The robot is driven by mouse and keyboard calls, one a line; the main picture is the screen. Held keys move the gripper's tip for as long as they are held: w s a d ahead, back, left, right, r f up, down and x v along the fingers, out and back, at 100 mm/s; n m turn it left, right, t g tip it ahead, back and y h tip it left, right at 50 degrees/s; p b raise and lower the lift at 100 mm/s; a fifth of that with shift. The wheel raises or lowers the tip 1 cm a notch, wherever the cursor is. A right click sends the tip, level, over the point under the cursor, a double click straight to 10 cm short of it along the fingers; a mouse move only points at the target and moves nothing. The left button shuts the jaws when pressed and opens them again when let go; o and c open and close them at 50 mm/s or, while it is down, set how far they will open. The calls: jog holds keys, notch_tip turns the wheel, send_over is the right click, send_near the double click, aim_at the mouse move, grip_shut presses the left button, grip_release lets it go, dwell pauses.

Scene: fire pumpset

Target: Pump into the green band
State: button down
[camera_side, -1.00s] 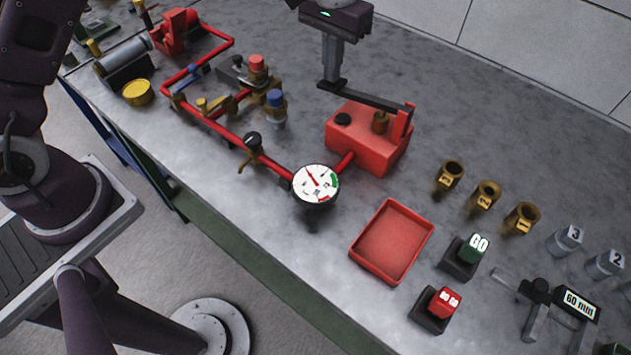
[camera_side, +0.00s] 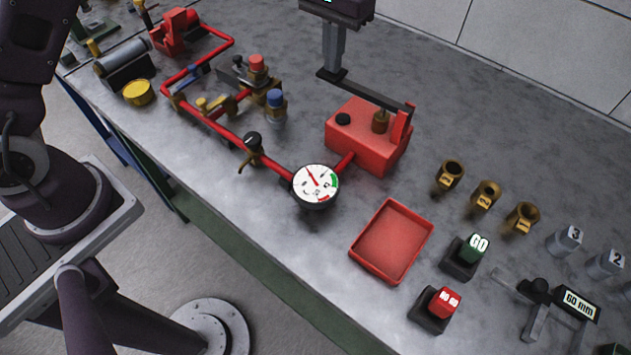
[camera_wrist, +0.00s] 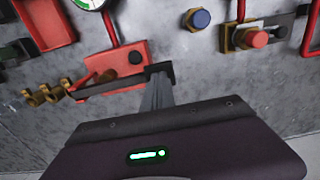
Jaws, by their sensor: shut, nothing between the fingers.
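The red pump box (camera_side: 365,140) stands on the bench, with a dark lever (camera_side: 375,94) running left from its upright red post. My gripper (camera_side: 332,75) is shut, with its fingertips at the lever's free left end; I cannot tell whether they touch it. In the wrist view the fingertips (camera_wrist: 160,72) also meet the lever's end (camera_wrist: 166,68), in front of the pump box (camera_wrist: 120,58). The round white gauge (camera_side: 316,185) is joined to the pump by a red pipe. Its red needle points up and left, outside the green band (camera_side: 334,181) at the right.
A black-knobbed valve (camera_side: 252,142) and red pipework with blue and red caps lie left of the gauge. A red tray (camera_side: 392,242), a GO block (camera_side: 468,254), a red block (camera_side: 437,307) and several brass fittings (camera_side: 486,195) lie to the right. Bench behind the pump is clear.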

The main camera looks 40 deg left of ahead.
aim_at(332, 78)
jog(key=shift+f, duration=2.35)
jog(key=shift+r, duration=2.8)
jog(key=shift+f, duration=0.1)
dwell(0.7)
jog(key=shift+r, duration=3.1)
